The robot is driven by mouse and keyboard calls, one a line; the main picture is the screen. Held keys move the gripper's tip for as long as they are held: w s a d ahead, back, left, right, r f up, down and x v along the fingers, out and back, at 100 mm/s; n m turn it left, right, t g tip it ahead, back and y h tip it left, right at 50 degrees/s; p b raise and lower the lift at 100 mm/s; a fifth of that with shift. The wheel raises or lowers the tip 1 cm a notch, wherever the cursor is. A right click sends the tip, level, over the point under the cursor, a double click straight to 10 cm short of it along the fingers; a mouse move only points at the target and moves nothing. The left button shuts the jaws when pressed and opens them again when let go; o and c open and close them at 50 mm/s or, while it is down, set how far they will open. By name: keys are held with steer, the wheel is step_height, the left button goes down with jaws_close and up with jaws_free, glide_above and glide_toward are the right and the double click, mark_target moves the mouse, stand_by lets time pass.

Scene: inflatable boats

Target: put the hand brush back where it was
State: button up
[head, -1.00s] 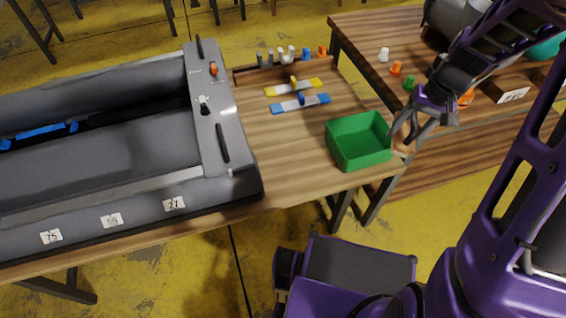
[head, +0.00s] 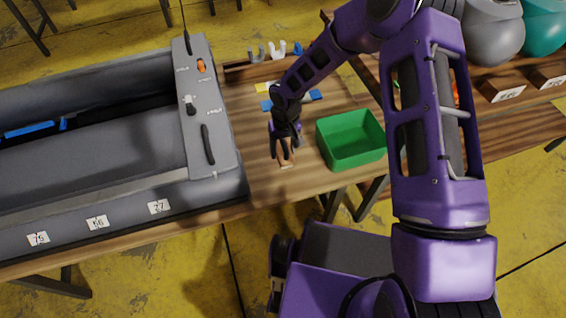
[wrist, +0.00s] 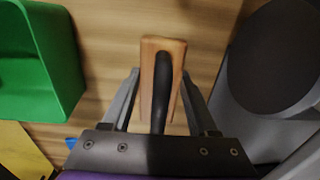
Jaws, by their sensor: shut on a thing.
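The hand brush (head: 287,155) has a light wooden body, and in the wrist view its wooden part (wrist: 149,70) shows with a black piece along it. My gripper (head: 284,140) is shut on the brush. In the wrist view the two fingers of my gripper (wrist: 160,88) flank it. The brush is over the wooden table (head: 262,186), between the green bin and the grey inflatable boat. I cannot tell whether it touches the table top.
The open green bin (head: 351,160) stands just right of the brush. The grey boat (head: 212,150) lies to the left. Blue (head: 316,95) and yellow (head: 264,87) strips and small clips (head: 278,48) are behind. My arm hides part of the second table at right.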

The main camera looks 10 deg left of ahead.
steer(key=shift+f+b, duration=0.3)
steer(key=shift+f, duration=3.05)
steer(key=o, duration=1.2)
steer(key=r, duration=0.8)
steer(key=r+p, duration=0.1)
steer(key=r, duration=0.3)
steer(key=shift+w+d+r, duration=0.15)
steer(key=shift+d, duration=0.1)
